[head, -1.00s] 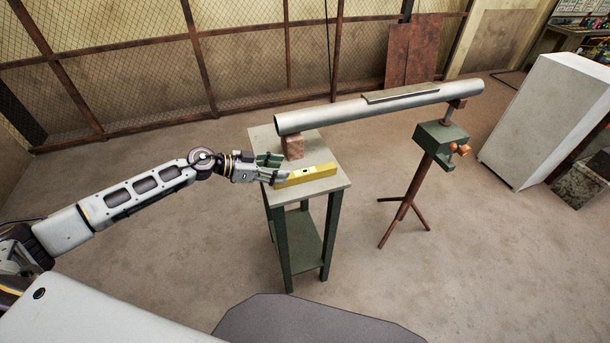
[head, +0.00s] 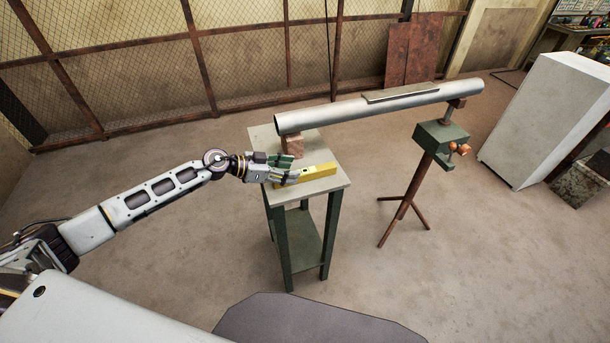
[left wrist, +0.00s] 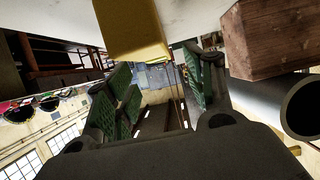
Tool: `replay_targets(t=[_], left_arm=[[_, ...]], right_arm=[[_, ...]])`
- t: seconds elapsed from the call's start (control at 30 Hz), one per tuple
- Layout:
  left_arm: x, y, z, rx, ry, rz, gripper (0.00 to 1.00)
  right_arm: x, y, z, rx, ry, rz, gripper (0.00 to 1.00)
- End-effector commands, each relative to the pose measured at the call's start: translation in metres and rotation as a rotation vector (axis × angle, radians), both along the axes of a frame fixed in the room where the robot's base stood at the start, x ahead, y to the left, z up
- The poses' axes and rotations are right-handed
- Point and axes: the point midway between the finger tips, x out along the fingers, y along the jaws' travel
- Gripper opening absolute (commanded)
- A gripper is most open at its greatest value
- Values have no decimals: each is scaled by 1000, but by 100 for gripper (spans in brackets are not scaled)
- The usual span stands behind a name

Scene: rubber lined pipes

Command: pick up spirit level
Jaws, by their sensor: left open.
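The yellow spirit level (head: 321,171) lies on the pale top of a small green-legged table. Its left end is partly covered by my left gripper (head: 286,171) in the head view. That gripper is open, with its fingers at the level's left end. In the left wrist view, the spirit level (left wrist: 135,30) shows at the top, just beyond the two green-padded fingers (left wrist: 160,88) and nearer the left one. Nothing is visibly held, and I cannot tell whether a finger touches the level. My right gripper is not in view.
The table (head: 331,187) also carries a wooden block (head: 292,145) under the left end of a grey pipe (head: 335,115). The block (left wrist: 262,38) and pipe end (left wrist: 302,105) are close right in the wrist view. A green stand (head: 440,138) supports the pipe's right end.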

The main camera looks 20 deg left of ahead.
Motion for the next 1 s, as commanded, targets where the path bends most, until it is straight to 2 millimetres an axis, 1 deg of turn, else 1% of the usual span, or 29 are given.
replay_targets(t=[0.23, 0.7, 1.0], left_arm=[[6, -10, -6, -2, 0, -1, 54], [23, -35, -22, -1, 0, -1, 54], [25, -37, -24, 0, 0, 0, 54]], right_arm=[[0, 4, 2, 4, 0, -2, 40], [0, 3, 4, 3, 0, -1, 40], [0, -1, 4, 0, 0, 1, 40]])
